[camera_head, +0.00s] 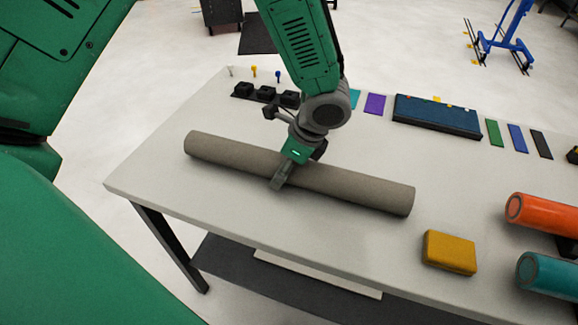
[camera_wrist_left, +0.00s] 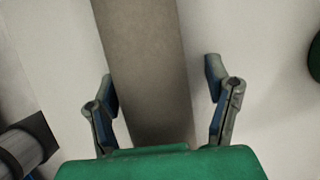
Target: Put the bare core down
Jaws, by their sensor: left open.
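The bare core (camera_head: 350,187) is a long grey-brown tube lying across the front half of the pale table. My left gripper (camera_head: 292,170) is over the middle of the core, with one finger showing on its near side; the other finger is mostly hidden. In the left wrist view the core (camera_wrist_left: 143,50) runs between the two spread fingers of my left gripper (camera_wrist_left: 161,80), with a wider gap at the right finger than at the left one. The left gripper is open. My right gripper is not in view.
The table (camera_head: 150,175) also holds a yellow block (camera_head: 449,252), an orange roll (camera_head: 540,214) and a teal roll (camera_head: 548,274) at right. A dark blue pad (camera_head: 437,116), coloured strips and black holders (camera_head: 265,94) line the back. Bare table lies in front of the core.

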